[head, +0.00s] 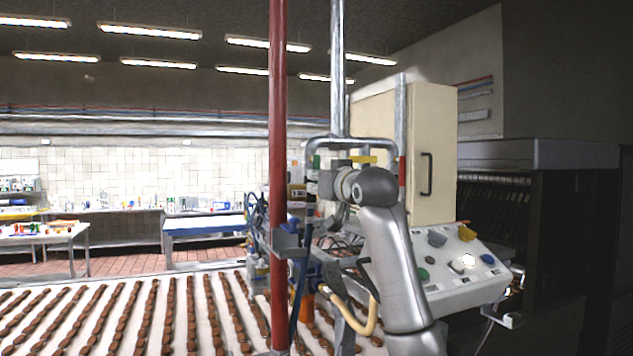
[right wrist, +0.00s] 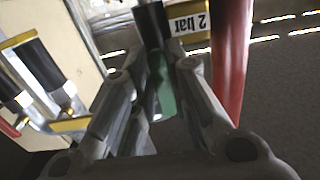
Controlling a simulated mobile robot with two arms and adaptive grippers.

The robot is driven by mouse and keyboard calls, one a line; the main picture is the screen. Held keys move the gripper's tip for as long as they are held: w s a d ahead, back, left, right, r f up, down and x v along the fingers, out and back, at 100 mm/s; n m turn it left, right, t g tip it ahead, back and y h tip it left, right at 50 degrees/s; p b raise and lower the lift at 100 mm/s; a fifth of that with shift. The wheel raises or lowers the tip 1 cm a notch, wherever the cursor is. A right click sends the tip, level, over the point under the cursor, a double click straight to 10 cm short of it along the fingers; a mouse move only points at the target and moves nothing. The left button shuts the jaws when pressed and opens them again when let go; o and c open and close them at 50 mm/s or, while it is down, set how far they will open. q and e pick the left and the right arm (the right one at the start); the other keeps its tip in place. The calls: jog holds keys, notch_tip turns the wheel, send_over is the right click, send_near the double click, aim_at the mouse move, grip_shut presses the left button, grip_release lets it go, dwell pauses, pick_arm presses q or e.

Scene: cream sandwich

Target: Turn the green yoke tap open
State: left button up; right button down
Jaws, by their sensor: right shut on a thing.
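The green yoke tap (right wrist: 162,88) shows in the right wrist view between the two fingers of my right gripper (right wrist: 160,70). The fingers are shut on it, and they hide part of its sides. A black cylindrical part (right wrist: 151,24) lies just beyond the green piece. In the head view, a small green part (head: 316,161) shows on the pipework beside the red pipe. My right gripper (head: 326,186) is at this pipework, mostly hidden by its own wrist. How far the tap is turned cannot be told. My left gripper is not in view.
A red vertical pipe (head: 278,130) stands close to the left of my right gripper. A yellow handle (head: 363,159) is close by, and a label reading "2 bar" (right wrist: 190,24) is near the fingers. A control panel (head: 452,262) stands at right; a conveyor (head: 172,283) with brown bars lies at left.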

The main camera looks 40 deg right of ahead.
jog(key=shift+f+n, duration=0.3)
jog(key=c, duration=1.5)
grip_release()
jog(key=shift+d, duration=0.1)
jog(key=shift+o, duration=0.6)
jog(key=shift+s+r, duration=0.1)
jog(key=shift+r, duration=0.1)
jog(key=v, duration=1.2)
